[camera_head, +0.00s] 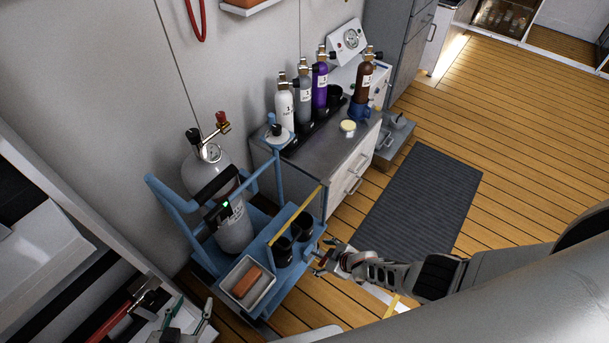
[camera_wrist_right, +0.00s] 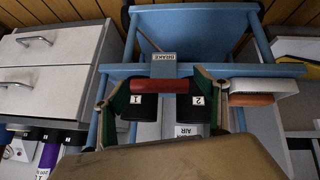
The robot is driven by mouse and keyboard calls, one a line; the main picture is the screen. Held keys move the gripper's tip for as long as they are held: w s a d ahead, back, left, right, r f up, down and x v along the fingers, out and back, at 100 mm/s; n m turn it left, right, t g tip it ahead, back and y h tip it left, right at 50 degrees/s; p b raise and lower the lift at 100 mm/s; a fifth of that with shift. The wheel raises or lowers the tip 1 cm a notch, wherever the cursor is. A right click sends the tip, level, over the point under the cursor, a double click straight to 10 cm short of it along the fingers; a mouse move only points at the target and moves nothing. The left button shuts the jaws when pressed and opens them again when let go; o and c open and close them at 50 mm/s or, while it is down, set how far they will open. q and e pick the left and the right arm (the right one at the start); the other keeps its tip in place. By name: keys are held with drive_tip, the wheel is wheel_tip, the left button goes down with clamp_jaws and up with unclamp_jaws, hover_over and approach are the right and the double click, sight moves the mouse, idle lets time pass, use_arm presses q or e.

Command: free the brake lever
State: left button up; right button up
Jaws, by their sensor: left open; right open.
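The brake lever is a red bar (camera_wrist_right: 159,86) below a plate labelled BRAKE (camera_wrist_right: 163,57) on the end of the blue cart (camera_head: 262,218). My right gripper (camera_head: 319,262) is at the cart's near right end. In the wrist view its green-edged fingers (camera_wrist_right: 162,90) are open, one at each end of the red bar. I cannot tell whether they touch it. The lever is too small to make out clearly in the head view. My left gripper (camera_head: 187,316) is open and empty at the bottom left, away from the cart.
The cart carries a grey gas cylinder (camera_head: 236,232), black cups (camera_head: 283,252) and a white tray (camera_head: 238,299) with an orange block (camera_head: 246,281). A cabinet (camera_head: 345,183) with bottles stands behind. A red-handled tool (camera_head: 122,309) lies at lower left. A dark mat (camera_head: 424,200) covers clear floor.

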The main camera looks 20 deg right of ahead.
drive_tip(key=shift+a, duration=0.1)
drive_tip(key=shift+a, duration=0.25)
drive_tip(key=s+a+r+m+t+h, duration=0.15)
drive_tip(key=a+r, duration=0.25)
drive_tip(key=r, duration=0.6)
drive_tip(key=s+d+r+h, duration=0.2)
drive_tip(key=s+d+r, duration=0.3)
drive_tip(key=d+r, duration=0.4)
drive_tip(key=s+d+r+g+h, duration=0.1)
drive_tip(key=s+d+r+h, duration=0.25)
drive_tip(key=d+r, duration=0.45)
drive_tip(key=s+d+r+h, duration=0.1)
drive_tip(key=s+d+r, duration=0.5)
drive_tip(key=r, duration=0.6)
drive_tip(key=w+a+f+m+t+y, duration=0.1)
drive_tip(key=a+f+m+t+y, duration=0.2)
drive_tip(key=a+f, duration=1.1)
drive_tip(key=a+y, duration=0.2)
drive_tip(key=y, duration=0.1)
drive_tip(key=shift+w+a+y, duration=0.25)
drive_tip(key=shift+w+y, duration=0.1)
drive_tip(key=shift+y, duration=0.05)
